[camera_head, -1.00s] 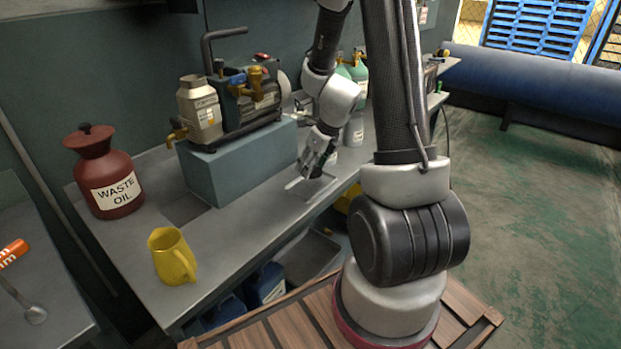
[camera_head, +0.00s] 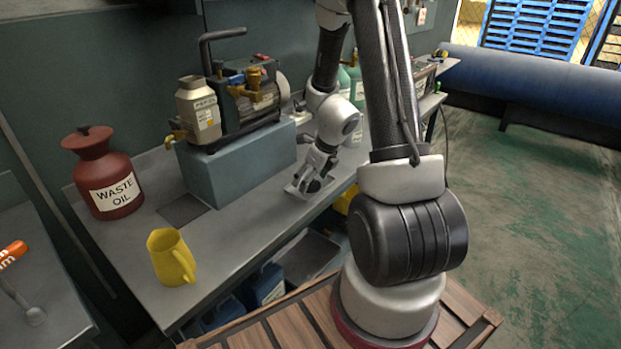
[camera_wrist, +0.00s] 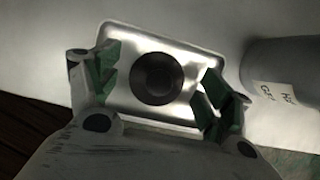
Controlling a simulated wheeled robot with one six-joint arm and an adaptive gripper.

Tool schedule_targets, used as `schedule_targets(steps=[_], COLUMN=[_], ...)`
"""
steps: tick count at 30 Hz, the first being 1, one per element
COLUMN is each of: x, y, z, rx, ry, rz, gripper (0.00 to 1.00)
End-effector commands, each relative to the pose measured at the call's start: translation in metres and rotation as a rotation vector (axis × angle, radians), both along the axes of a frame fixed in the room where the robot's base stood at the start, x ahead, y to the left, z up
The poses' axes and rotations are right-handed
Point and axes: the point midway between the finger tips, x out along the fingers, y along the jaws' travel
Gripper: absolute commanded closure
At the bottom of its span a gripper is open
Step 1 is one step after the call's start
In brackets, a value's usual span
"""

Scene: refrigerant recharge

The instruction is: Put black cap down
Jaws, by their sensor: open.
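The black cap (camera_wrist: 157,78) shows in the wrist view as a dark round disc. It appears to lie on a small pale metal tray (camera_wrist: 122,98) with rounded corners. My gripper (camera_wrist: 157,88) is open, with one green-padded finger on each side of the cap and a gap between each finger and the cap. In the head view my gripper (camera_head: 306,190) is low over the workbench at the tray (camera_head: 297,192). The cap is hidden there behind the gripper.
A grey cylinder with a label (camera_wrist: 285,80) stands right of the tray in the wrist view. On the workbench (camera_head: 235,235) are a vacuum pump (camera_head: 250,95) on a blue-grey block (camera_head: 235,165), a yellow jug (camera_head: 171,257) and a red waste oil can (camera_head: 105,175). The front bench surface between jug and tray is clear.

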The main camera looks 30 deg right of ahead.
Motion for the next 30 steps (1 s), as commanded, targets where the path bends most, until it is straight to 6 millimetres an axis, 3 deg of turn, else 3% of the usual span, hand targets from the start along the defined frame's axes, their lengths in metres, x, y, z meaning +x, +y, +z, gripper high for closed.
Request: schedule_targets(steps=[8, 18, 26, 30], x=[-0.003, -0.028, -0.042, -0.051], y=[-0.001, -0.011, -0.015, -0.003], z=[0.010, 0.077, 0.110, 0.136], rx=[0.000, -0.001, -0.003, -0.070], ry=[-0.003, -0.006, -0.003, -0.037], rz=[0.001, 0.001, 0.007, 0.202], gripper=[0.20, 0.20, 0.20, 0.20])
